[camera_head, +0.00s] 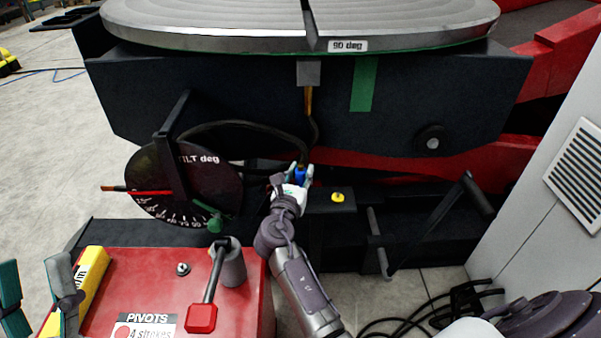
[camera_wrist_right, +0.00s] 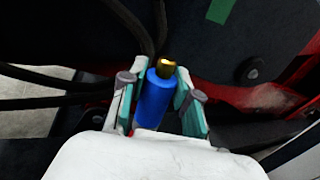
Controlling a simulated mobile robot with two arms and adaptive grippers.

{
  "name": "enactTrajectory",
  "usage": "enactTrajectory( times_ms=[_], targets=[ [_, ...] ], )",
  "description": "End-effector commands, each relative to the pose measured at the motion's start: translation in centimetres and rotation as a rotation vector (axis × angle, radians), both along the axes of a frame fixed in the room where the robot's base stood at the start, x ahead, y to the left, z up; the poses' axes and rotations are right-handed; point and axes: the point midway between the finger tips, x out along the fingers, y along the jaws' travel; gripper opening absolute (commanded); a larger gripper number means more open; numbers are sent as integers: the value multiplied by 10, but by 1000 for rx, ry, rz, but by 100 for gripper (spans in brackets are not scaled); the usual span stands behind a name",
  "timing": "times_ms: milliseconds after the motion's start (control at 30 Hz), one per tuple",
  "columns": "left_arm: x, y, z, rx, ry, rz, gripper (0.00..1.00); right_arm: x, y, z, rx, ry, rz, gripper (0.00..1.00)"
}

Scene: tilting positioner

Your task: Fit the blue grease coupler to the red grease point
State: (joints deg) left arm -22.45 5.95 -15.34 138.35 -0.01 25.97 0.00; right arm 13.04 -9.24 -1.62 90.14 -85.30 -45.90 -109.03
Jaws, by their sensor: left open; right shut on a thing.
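The blue grease coupler (camera_wrist_right: 154,98) has a brass tip and stands between the teal-padded fingers of my right gripper (camera_wrist_right: 158,88) in the right wrist view. In the head view the right gripper (camera_head: 300,172) is shut on the coupler (camera_head: 301,174), below the tilting table and in front of the dark base. The brass tip points away from the gripper, toward the machine. I cannot make out the red grease point for certain in either view. My left gripper (camera_head: 36,275) is open and empty at the lower left edge of the head view.
The tilt dial (camera_head: 150,190) stands left of the right gripper. A red pump box (camera_head: 230,262) with a lever fills the lower left. A black hose (camera_head: 235,124) runs toward the coupler. A yellow button (camera_head: 338,197) is just right, and a grey cabinet (camera_head: 560,215) is far right.

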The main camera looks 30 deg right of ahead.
Motion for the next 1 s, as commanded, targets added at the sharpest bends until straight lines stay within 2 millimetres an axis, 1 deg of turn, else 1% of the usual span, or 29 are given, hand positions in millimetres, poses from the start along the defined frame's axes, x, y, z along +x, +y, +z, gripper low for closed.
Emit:
enactTrajectory(
  times_ms=[567, 1000],
  targets=[
    [0, 0, 0, 1, 2, 0, 48, 0, 0, 1, -1, -1, 0, 0],
    [8, -1, -5, 17, 55, 2, 48, 0, 0, 1, -1, -1, 0, 0]
  ],
)
